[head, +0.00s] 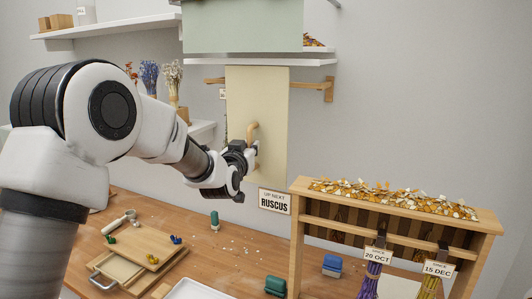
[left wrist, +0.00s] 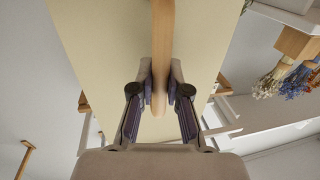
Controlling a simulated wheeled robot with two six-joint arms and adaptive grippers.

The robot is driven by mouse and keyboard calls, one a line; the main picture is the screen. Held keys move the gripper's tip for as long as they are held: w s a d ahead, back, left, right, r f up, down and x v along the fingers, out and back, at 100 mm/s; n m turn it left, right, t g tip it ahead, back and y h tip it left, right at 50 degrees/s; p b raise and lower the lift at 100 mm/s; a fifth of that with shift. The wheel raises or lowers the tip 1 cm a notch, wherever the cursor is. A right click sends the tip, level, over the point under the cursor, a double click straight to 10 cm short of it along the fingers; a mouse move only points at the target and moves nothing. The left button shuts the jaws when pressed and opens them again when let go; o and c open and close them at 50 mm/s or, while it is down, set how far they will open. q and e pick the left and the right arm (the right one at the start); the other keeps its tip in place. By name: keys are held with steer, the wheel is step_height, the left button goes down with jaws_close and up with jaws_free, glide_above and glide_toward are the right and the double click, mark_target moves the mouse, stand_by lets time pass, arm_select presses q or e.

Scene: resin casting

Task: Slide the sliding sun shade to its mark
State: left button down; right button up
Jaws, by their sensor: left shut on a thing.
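The sliding sun shade (head: 258,95) is a flat cream panel hanging upright in front of the wall on a wooden rail (head: 326,82). A curved wooden handle (head: 253,128) stands out from its lower half. My left gripper (head: 254,150) is at this handle, and in the left wrist view its two fingers (left wrist: 160,88) are shut on the handle (left wrist: 162,40), with the panel (left wrist: 105,40) close behind. A small tag (head: 222,94) shows by the rail at the panel's left edge; its text is too small to read. My right gripper is not in view.
A pale green panel (head: 240,27) and a white shelf (head: 255,62) are above the shade. A wooden rack (head: 400,207) with dried petals and hanging bunches stands at right. The workbench (head: 230,255) below holds boards (head: 140,255), a green-handled tool and clips. Dried flowers (head: 172,80) stand at left.

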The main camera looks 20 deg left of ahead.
arm_select(q)
steer(key=w+a, duration=0.1)
steer(key=a, duration=1.2)
steer(key=shift+r, duration=0.15)
steer(key=shift+a, duration=0.15)
steer(key=c, duration=1.2)
jaws_free()
steer(key=shift+o, duration=0.3)
steer(key=shift+w+a+f, duration=0.1)
steer(key=shift+a+f, duration=0.1)
steer(key=shift+a, duration=0.05)
steer(key=s+d, duration=0.1)
steer(key=s, duration=1.1)
steer(key=shift+d, duration=0.25)
